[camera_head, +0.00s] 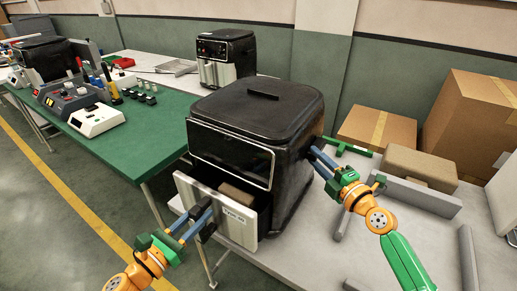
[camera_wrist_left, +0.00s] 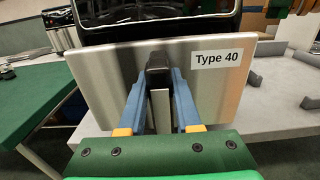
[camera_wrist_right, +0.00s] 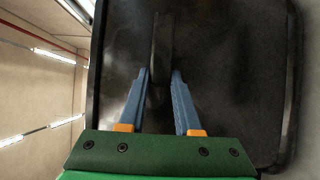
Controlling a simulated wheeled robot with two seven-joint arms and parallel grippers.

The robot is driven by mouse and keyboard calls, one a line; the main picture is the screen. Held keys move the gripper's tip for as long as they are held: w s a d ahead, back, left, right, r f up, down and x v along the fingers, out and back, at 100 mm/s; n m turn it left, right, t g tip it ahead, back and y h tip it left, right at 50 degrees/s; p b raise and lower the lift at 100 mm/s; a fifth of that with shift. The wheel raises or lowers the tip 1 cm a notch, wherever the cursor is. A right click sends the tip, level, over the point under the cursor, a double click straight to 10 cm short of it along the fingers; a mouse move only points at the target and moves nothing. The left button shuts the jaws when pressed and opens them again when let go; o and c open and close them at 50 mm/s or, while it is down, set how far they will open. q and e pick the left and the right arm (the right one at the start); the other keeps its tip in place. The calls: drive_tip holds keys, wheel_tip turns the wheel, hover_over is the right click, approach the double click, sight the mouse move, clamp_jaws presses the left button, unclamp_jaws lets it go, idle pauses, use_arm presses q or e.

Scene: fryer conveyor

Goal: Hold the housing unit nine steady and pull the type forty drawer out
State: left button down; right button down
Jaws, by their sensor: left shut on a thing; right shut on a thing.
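The housing unit (camera_head: 262,106) is a black fryer body on the grey table, and its dark side fills the right wrist view (camera_wrist_right: 235,95). The drawer (camera_head: 238,229) has a silvery front labelled "Type 40" and stands partly out of the housing's lower front. A brown block (camera_head: 236,196) shows inside it. My left gripper (camera_head: 204,214) is shut on the dark upright drawer handle (camera_wrist_left: 158,72) at the middle of the front. My right gripper (camera_head: 316,156) is shut on a dark narrow fin (camera_wrist_right: 162,48) on the housing's side. The drawer's rear is hidden in the housing.
Cardboard boxes (camera_head: 376,129) and a brown block (camera_head: 420,166) stand at the right, with grey rails on the table (camera_head: 385,255). Another fryer (camera_head: 227,58) stands behind. A green table (camera_head: 135,125) with devices is at the left. Floor is open before the drawer.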

use_arm(q)
drive_tip(key=shift+v, duration=1.1)
drive_tip(key=shift+c, duration=1)
unclamp_jaws()
drive_tip(key=v, duration=0.7)
